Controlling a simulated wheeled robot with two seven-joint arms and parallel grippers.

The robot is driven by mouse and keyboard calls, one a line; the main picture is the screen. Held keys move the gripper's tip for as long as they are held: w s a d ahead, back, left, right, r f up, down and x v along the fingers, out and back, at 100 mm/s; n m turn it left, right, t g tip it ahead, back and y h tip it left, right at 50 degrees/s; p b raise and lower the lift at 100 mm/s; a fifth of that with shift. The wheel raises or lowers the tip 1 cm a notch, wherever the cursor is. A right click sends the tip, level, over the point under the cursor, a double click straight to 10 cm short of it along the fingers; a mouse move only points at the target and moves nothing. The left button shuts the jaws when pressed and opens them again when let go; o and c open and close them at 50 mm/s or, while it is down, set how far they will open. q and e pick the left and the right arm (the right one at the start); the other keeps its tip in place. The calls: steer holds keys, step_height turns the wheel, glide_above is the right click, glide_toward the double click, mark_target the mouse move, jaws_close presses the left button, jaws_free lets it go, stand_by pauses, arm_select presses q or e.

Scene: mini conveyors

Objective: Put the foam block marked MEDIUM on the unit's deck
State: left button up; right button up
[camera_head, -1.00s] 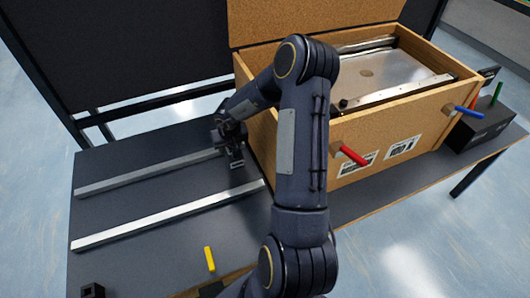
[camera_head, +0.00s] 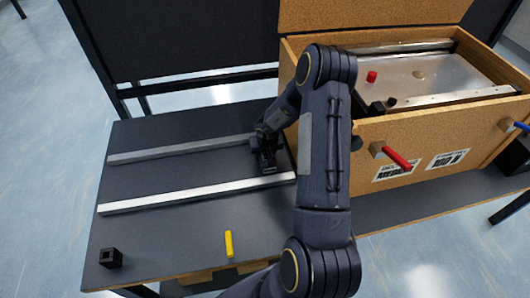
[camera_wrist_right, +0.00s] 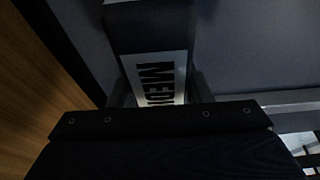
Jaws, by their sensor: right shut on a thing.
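The foam block (camera_wrist_right: 150,25) is dark with a white label reading "MEDI", the rest of the word hidden, in the right wrist view. My right gripper (camera_wrist_right: 155,98) is shut on it. In the head view this gripper (camera_head: 266,152) is low over the dark bench, beside the left wall of the tan box; the block is hard to tell from the dark fingers there. The unit is the tan open box (camera_head: 440,128), with a pale metal deck (camera_head: 440,72) inside between rails. My left gripper is out of view.
Two metal rails (camera_head: 190,194) lie on the bench (camera_head: 180,232) left of the box. A yellow stick (camera_head: 229,244) and a small black cube (camera_head: 111,258) are near the front. A red handle (camera_head: 397,158) juts from the box front. A small red piece (camera_head: 372,76) is over the deck.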

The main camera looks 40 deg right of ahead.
steer(key=shift+f, duration=0.15)
steer(key=o, duration=1)
